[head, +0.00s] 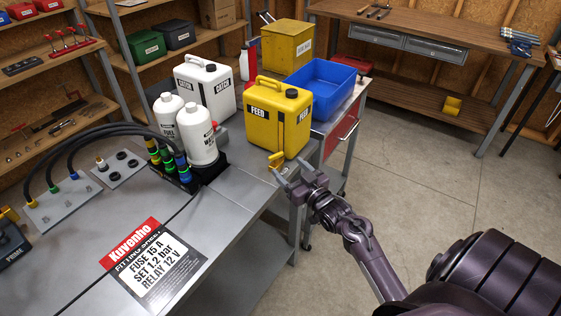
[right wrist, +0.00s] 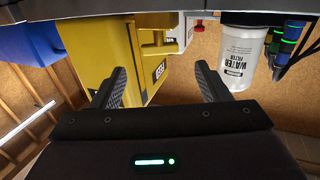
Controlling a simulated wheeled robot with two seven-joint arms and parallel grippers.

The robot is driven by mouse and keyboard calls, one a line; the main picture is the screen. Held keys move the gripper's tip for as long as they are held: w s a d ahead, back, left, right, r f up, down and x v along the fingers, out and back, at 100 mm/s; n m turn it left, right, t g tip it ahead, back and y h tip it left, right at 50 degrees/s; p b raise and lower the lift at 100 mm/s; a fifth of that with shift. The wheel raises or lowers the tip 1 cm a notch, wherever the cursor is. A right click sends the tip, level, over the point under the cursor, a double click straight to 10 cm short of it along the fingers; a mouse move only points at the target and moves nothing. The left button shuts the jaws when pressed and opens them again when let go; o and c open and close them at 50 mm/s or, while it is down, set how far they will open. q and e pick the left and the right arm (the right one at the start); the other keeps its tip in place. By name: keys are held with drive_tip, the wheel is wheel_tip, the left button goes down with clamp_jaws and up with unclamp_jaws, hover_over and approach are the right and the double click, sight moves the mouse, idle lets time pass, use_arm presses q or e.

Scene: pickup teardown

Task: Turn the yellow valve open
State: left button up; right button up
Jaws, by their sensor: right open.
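The yellow FEED can (head: 277,119) stands upright near the right end of the grey workbench. The small yellow valve (head: 276,160) sits low on its near side, by the bench edge. My right gripper (head: 291,172) is open and empty, just right of and in front of the valve. In the right wrist view, which looks upside down, the open fingers (right wrist: 160,70) show with the can (right wrist: 112,50) and what appears to be the valve (right wrist: 157,38) beyond them. I cannot tell whether a finger touches the valve. My left gripper is not in view.
A white CATCH can (head: 205,88) and white bottles (head: 202,144) stand left of the FEED can. A blue bin (head: 322,87) is behind it on a cart. Hoses run to a plate (head: 62,203) at left. The floor at right is clear.

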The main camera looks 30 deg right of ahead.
sight(278, 156)
drive_tip(key=w, duration=0.5)
drive_tip(key=shift+w+p, duration=0.25)
drive_tip(key=shift+p, duration=0.15)
drive_tip(key=c, duration=1)
drive_tip(key=n+y+b, duration=0.1)
drive_tip(key=y, duration=0.1)
drive_tip(key=n+y+b, duration=0.1)
drive_tip(key=y+b, duration=0.1)
drive_tip(key=d+n+g+y+b, duration=0.1)
drive_tip(key=n+b, duration=0.1)
drive_tip(key=shift+w+f+y, duration=0.1)
drive_tip(key=shift+f+y, duration=0.2)
drive_tip(key=shift+y, duration=0.1)
drive_tip(key=shift+o, duration=0.2)
drive_tip(key=shift+r+n+y+b, duration=0.2)
drive_tip(key=shift+n+y+b, duration=0.15)
drive_tip(key=shift+y, duration=0.25)
drive_tip(key=shift+g, duration=0.3)
drive_tip(key=o, duration=1)
drive_tip(key=shift+r, duration=0.1)
drive_tip(key=shift+c, duration=0.2)
